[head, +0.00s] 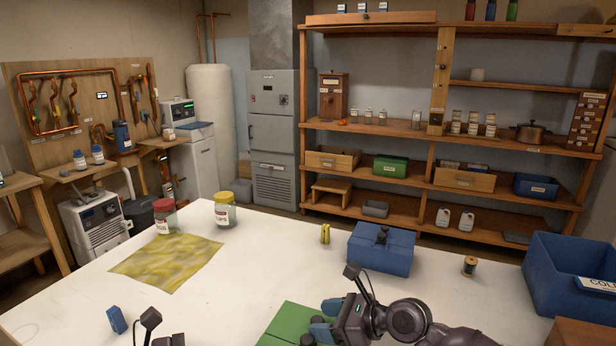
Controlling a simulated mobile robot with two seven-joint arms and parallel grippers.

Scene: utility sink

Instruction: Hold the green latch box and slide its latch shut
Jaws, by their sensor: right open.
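A flat green box (289,318) lies on the white table at the bottom middle, cut by the frame's lower edge. A seam line runs across its top. A small dark piece shows at its lower edge; I cannot tell whether it is the latch. My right gripper (325,317) is open, its blue fingertips apart at the box's right side. I cannot tell whether they touch it. Only a dark part of my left gripper (168,340) shows at the bottom left; its fingers are hidden.
On the table (255,250) are a small blue block (116,319), a yellow cloth (168,260), red-lidded (164,217) and yellow-lidded (225,210) jars, a yellow item (325,234), a blue box (380,252), a spool (469,266) and a blue bin (565,270). The table's middle is clear.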

